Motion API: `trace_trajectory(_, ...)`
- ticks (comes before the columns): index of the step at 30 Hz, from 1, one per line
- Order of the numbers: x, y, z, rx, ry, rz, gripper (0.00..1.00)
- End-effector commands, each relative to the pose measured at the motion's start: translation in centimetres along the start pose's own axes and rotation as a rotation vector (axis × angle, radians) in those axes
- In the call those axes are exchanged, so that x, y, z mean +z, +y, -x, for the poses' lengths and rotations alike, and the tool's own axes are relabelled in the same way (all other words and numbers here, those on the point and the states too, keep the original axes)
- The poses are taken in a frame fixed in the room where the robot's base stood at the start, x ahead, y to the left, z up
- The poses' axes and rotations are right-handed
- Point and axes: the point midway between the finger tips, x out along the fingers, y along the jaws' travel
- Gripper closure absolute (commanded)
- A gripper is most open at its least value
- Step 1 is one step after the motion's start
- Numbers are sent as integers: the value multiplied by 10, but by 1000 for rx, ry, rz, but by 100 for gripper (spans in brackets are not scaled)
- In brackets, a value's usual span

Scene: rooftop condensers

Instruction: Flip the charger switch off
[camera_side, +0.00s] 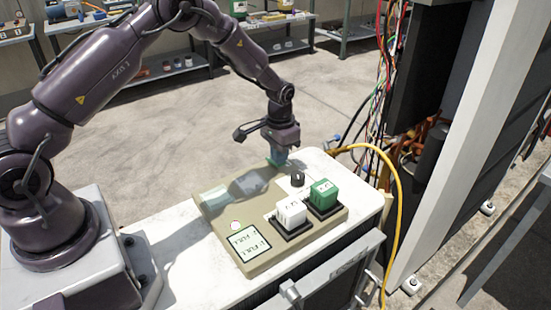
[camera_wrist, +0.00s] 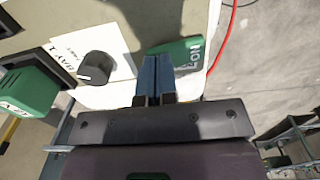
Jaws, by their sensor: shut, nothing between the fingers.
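The charger (camera_side: 262,254) is a beige panel lying on a white-topped cabinet. Its switch (camera_wrist: 192,52) is a green rocker at the panel's edge in the wrist view, with white lettering that seems to read ON, upside down. My gripper (camera_wrist: 157,62) has its blue fingers together and empty, over the left part of the switch and hiding some of it. In the side view my gripper (camera_side: 277,161) points down at the charger's far corner and mostly hides the switch. I cannot tell whether the fingertips touch it.
A black knob (camera_side: 297,178) on a white label sits close to my gripper. A white battery (camera_side: 291,213) and a green battery (camera_side: 323,194) stand in the charger's bays. A yellow cable (camera_side: 397,190) hangs at the cabinet's right. The air above the panel's left is clear.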

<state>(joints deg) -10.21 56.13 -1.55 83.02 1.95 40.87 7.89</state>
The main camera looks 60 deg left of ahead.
Motion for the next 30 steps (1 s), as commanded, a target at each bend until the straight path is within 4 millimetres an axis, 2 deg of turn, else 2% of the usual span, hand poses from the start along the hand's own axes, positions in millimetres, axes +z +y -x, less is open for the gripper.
trace_trajectory(14, 0, 0, -4, -1, 0, 0, 100)
trace_trajectory(30, 0, 0, 39, 0, 2, 0, 100)
